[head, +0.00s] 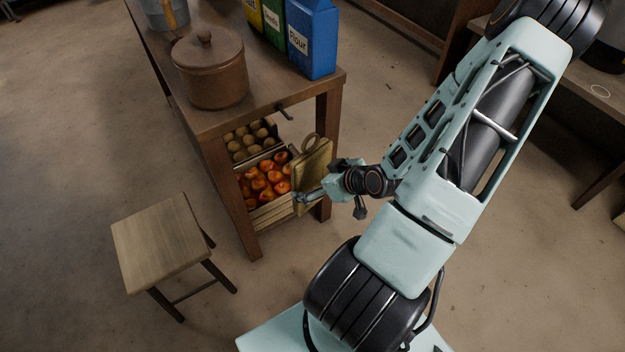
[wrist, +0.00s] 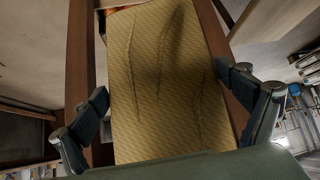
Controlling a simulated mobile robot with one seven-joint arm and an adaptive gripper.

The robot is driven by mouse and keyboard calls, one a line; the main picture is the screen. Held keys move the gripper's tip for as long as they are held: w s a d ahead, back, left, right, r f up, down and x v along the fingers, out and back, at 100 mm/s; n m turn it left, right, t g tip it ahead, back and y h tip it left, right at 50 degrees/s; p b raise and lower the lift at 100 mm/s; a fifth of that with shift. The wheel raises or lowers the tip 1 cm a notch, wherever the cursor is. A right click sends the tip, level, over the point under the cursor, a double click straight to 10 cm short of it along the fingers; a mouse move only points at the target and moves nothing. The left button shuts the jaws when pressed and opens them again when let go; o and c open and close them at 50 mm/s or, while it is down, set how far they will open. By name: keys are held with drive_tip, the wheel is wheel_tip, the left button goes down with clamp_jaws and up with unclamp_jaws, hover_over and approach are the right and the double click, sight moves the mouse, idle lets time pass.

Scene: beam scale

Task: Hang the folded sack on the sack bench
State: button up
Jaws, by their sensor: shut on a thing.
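My gripper (head: 308,195) is shut on the folded sack (head: 312,170), a tan woven slab with a loop at its top. The sack hangs upright beside the end of the wooden bench (head: 322,92), near its right front leg. In the head view a small dark hook (head: 284,112) sticks out from the bench's end edge, above and left of the loop; loop and hook look apart. In the wrist view the sack (wrist: 160,85) fills the space between the two fingers (wrist: 168,105), hiding much of the bench behind it.
On the bench stand a brown lidded pot (head: 210,75), a blue flour bag (head: 312,40) and other bags. Crates of red fruit (head: 268,183) and potatoes (head: 248,140) sit beneath. A stool (head: 160,240) stands at lower left. Floor right of the bench is clear.

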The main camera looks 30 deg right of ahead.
drive_tip(key=w, duration=0.3)
drive_tip(key=shift+w, duration=0.25)
idle(0.4)
drive_tip(key=shift+w+a+r, duration=0.1)
drive_tip(key=shift+w+r, duration=0.15)
drive_tip(key=shift+w, duration=0.8)
drive_tip(key=shift+w, duration=0.25)
idle(0.4)
drive_tip(key=shift+w+a, duration=0.1)
drive_tip(key=shift+w, duration=2.7)
drive_tip(key=shift+f+b, duration=0.15)
drive_tip(key=shift+b, duration=0.2)
